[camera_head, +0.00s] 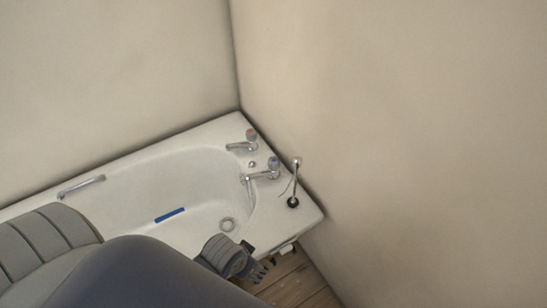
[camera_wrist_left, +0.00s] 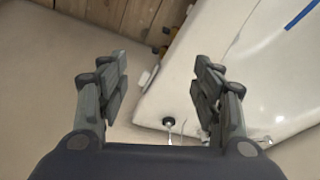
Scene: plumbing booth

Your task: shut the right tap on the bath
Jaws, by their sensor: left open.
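The white bath (camera_head: 130,170) stands in the room corner and also shows at the right of the left wrist view (camera_wrist_left: 240,95). Two chrome taps sit at its far right end. The right tap (camera_head: 270,171) has a blue-marked top, and a thin pale line hangs below its spout, perhaps water. The other tap (camera_head: 246,142) has a red-marked top. My left gripper (camera_head: 264,270) is near the bath's front right edge, apart from the taps. In the wrist view its jaws (camera_wrist_left: 160,75) are open and empty. The taps are not visible there. My right gripper is out of view.
A black plug (camera_head: 292,203) with a thin chain lies on the bath's right rim, beside a chrome post (camera_head: 296,166). A blue strip (camera_head: 170,215) lies in the tub. The beige wall (camera_head: 420,130) closes off the right. Wooden floor (camera_head: 300,283) shows below.

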